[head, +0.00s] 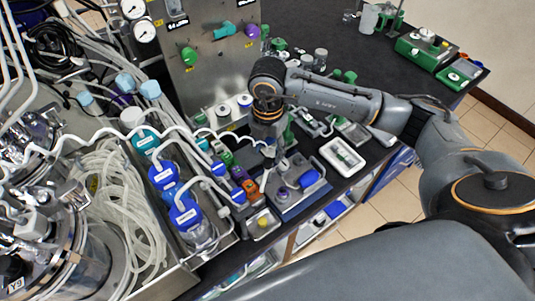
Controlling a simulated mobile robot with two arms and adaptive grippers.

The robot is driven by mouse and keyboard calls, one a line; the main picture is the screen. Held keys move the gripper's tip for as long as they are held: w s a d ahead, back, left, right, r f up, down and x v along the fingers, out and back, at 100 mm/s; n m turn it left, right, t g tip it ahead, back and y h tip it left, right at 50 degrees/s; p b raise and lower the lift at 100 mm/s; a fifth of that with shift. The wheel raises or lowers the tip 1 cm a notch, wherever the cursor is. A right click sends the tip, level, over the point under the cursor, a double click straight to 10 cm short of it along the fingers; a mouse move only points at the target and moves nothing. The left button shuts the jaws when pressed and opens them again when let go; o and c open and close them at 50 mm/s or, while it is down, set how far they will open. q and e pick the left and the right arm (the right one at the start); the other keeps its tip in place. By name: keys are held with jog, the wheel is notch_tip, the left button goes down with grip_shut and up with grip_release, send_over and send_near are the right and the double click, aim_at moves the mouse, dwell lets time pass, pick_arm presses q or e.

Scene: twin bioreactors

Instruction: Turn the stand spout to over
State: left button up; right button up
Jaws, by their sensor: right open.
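My right arm reaches in from the right over the black bench, and its wrist points down. My right gripper (271,150) is small and dark here. It is open, above the near edge of the bench, just behind a blue-grey tray (305,203) with small blue and purple parts. I cannot clearly single out the stand spout; it may be among the small parts below the gripper or hidden by it. Whether the gripper touches anything cannot be told. My left gripper is not in view.
Blue-capped bottles (186,217) with white tubing stand left of the gripper. A steel panel (212,65) with coloured knobs rises behind. A white tray (343,157) lies to the right. Green devices (422,47) stand at the far right.

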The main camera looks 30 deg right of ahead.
aim_at(268, 161)
notch_tip(268, 161, down, 4)
jog(key=shift+f+p, duration=0.2)
jog(key=shift+p, duration=0.25)
jog(key=shift+f, duration=0.25)
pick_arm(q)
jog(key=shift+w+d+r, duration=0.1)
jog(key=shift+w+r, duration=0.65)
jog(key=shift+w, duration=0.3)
pick_arm(e)
grip_shut()
